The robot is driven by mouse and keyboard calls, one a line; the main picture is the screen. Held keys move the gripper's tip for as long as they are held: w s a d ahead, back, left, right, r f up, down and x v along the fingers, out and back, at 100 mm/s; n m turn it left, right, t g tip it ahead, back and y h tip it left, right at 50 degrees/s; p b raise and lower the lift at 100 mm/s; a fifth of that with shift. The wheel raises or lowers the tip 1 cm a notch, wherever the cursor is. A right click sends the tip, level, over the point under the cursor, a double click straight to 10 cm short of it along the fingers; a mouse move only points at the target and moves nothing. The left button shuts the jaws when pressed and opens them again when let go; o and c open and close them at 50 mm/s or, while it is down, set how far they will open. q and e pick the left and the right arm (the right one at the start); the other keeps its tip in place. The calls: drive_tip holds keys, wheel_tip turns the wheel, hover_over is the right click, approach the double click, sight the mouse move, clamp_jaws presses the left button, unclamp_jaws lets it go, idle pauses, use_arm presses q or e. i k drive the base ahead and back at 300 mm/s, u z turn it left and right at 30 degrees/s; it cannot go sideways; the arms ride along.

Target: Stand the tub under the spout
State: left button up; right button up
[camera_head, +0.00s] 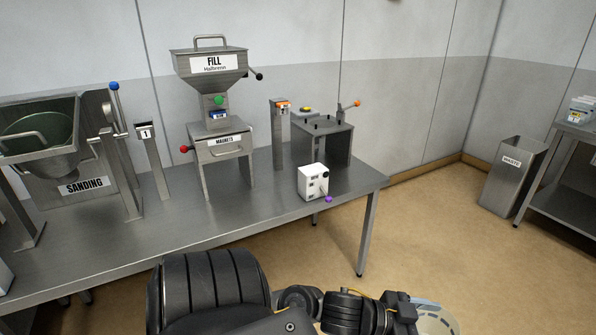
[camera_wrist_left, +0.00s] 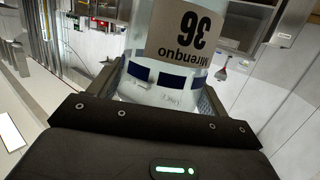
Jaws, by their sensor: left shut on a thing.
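A clear tub (camera_wrist_left: 160,85) with a brown label reading "36 Mirenquo" is between the fingers of my left gripper (camera_wrist_left: 158,92), which is shut on it. The label appears upside down in the wrist view. In the head view, my left arm crosses the bottom edge, and part of the clear tub (camera_head: 436,318) shows at the lower right, in front of the table and over the floor. A steel FILL hopper (camera_head: 209,62) stands on the table above a MAGNETS box (camera_head: 221,146) on legs. I cannot clearly make out a spout beneath it. My right gripper is not in view.
The steel table (camera_head: 270,205) has free room along its front. A SANDING unit (camera_head: 75,150) stands left, a small white box (camera_head: 312,182) and a steel stand (camera_head: 322,140) right. A waste bin (camera_head: 510,175) and another table (camera_head: 565,190) are far right.

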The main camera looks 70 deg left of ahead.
sight(226, 185)
drive_tip(key=u, duration=0.3)
drive_tip(key=i, duration=1.25)
drive_tip(key=u, duration=1.5)
drive_tip(key=i, duration=0.7)
drive_tip(key=u, duration=0.75)
drive_tip(key=i, duration=0.5)
drive_tip(key=z, duration=0.05)
